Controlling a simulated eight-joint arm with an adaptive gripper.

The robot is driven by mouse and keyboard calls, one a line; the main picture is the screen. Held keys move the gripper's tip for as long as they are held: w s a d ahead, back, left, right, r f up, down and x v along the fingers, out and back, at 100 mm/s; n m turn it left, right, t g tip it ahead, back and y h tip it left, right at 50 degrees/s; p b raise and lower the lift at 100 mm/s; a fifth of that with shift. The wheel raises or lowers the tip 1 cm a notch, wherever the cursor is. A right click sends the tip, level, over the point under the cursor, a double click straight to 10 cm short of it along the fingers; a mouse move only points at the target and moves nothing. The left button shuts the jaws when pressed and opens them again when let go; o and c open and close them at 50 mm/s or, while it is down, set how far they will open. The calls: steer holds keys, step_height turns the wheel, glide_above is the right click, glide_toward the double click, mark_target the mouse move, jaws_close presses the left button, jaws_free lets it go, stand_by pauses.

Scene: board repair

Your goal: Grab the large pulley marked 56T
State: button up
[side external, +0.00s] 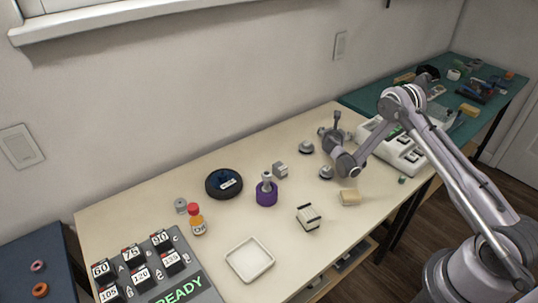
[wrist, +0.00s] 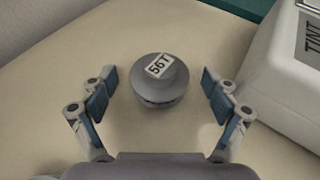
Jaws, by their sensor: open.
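The large grey pulley (wrist: 158,92) with a white label reading 56T sits on the pale table in the wrist view, centred ahead of my gripper. My gripper (wrist: 159,79) is open and empty, with one blue-padded finger on each side of the pulley in the picture. No finger visibly touches it. In the side external view my gripper (side external: 336,131) is low over the right part of the table. I cannot pick out the 56T pulley for certain there; my gripper may hide it.
Two grey round parts (side external: 306,148) (side external: 327,172) stand left of and below my gripper. A white machine (side external: 398,150) is close on the right; it also shows in the wrist view (wrist: 285,75). A tan block (side external: 349,198) lies nearer the front. The wall runs behind.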

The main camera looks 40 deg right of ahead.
steer(key=c, duration=1.2)
steer(key=shift+r, duration=0.1)
